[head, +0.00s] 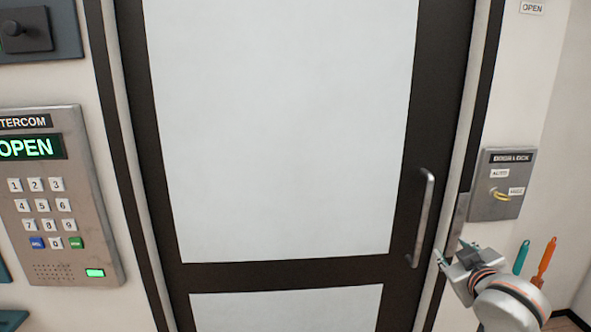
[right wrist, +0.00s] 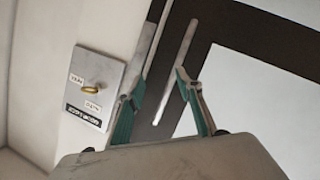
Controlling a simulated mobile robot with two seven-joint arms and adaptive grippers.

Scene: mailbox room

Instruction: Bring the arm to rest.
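My right gripper (head: 453,250) is at the lower right in the head view, in front of the right door frame and below the door handle. In the right wrist view its two fingers (right wrist: 165,100) are spread apart with nothing between them. The metal door handle (head: 425,218) appears beyond the fingers in the right wrist view (right wrist: 176,70), and no contact shows. The door (head: 280,130) has a dark frame and pale panels and looks closed. My left gripper is in neither view.
An intercom keypad (head: 57,200) reading OPEN is on the left wall. A grey plate with a yellow key-like piece (head: 502,185) is on the right wall. Teal (head: 521,258) and orange (head: 545,262) handled items stand behind my right arm.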

